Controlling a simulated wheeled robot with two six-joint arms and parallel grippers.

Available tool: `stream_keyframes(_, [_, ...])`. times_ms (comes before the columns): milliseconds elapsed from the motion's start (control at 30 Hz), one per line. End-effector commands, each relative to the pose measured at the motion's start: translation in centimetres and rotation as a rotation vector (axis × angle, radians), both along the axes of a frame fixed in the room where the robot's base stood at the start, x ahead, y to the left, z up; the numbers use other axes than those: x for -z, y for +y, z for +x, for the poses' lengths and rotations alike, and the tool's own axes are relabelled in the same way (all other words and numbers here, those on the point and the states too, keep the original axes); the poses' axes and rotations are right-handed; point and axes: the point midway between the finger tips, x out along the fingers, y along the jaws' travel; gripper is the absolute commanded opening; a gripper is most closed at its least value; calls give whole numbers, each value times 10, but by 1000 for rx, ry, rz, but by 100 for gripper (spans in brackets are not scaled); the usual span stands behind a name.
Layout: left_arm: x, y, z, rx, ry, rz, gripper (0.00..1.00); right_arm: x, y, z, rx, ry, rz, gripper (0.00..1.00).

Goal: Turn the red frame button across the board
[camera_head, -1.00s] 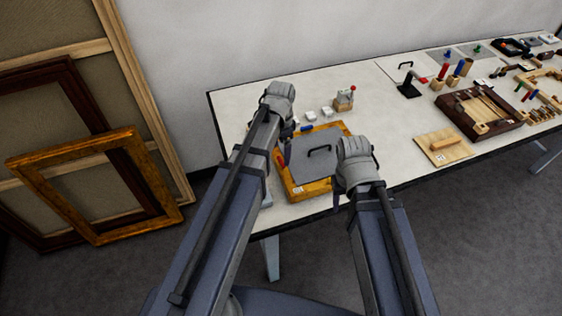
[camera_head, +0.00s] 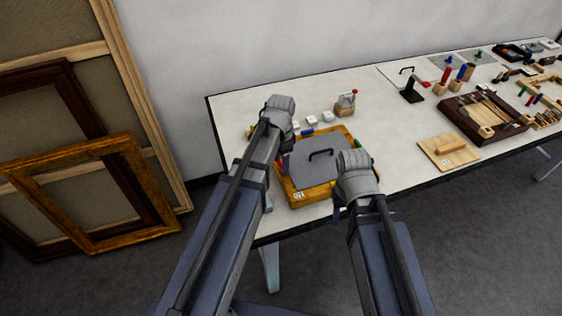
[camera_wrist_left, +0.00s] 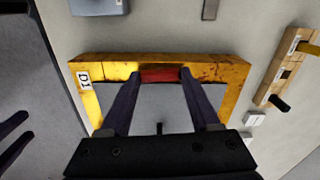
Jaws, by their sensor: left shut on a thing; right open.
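The gilt frame (camera_head: 318,195) lies flat on the table with the grey board (camera_head: 318,172) inside it; the board has a black handle (camera_head: 321,153). In the left wrist view the red button (camera_wrist_left: 160,74) sits on one side of the frame (camera_wrist_left: 215,70), along that side. My left gripper (camera_wrist_left: 159,78) is shut on the red button, one finger at each end. In the head view my left gripper (camera_head: 285,158) hides most of that button. My right gripper (camera_head: 338,208) is open beside the frame's near right corner, its fingers largely hidden by its hand.
A blue button (camera_head: 307,132) and a green button (camera_head: 358,143) are on other sides of the frame. Small white blocks (camera_head: 312,121) and a wooden block with a red knob (camera_head: 345,106) stand behind. A wooden board (camera_head: 448,150) lies to the right, with bare table between.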

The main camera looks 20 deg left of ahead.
Motion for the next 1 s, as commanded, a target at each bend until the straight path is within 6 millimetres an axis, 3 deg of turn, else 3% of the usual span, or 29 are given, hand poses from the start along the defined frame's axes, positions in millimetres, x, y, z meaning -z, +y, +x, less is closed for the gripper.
stream_keyframes(67, [0,0,0,0,0,0,48,0,0,0,0,0,0,50])
stream_keyframes(433, [0,0,0,0,0,0,7,0,0,0,0,0,0,50])
stream_keyframes(767, [0,0,0,-63,0,0,7,0,0,0,0,0,0,50])
stream_keyframes(1000, [0,0,0,-239,0,0,7,0,0,0,0,0,0,50])
